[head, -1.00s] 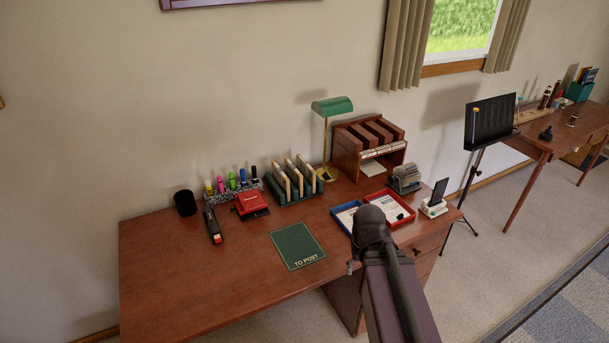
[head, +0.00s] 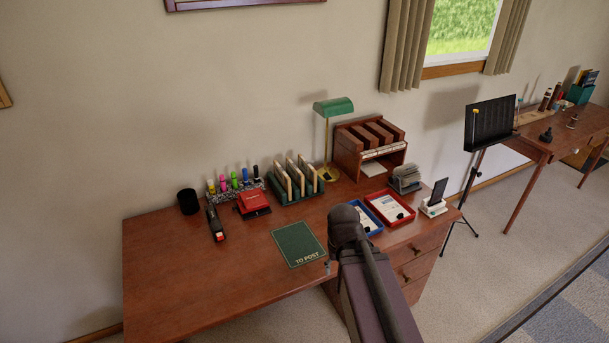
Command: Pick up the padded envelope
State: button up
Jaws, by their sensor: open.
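I cannot make out a padded envelope for certain. Several upright pale envelopes or cards stand in the green letter rack (head: 296,192) at the back of the desk, too small to tell apart. White papers lie in the blue tray (head: 365,217) and the red tray (head: 389,207). A green mat marked TO POST (head: 298,243) lies bare at the middle front. My arm rises from the bottom over the desk's front edge, right of the mat. My gripper is not clearly seen; the arm hides that part, with only a small dark bit showing beside it.
A black cup (head: 188,201), a stapler (head: 215,223), a red box-like item (head: 252,203) and several markers stand at the back left. A green lamp (head: 333,107), wooden sorter (head: 370,148) and phone stand (head: 433,207) are right. The desk's left front (head: 190,285) is clear.

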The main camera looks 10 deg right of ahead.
aim_at(310, 173)
jog(key=z, duration=0.05)
jog(key=i, duration=1)
jog(key=u, duration=0.05)
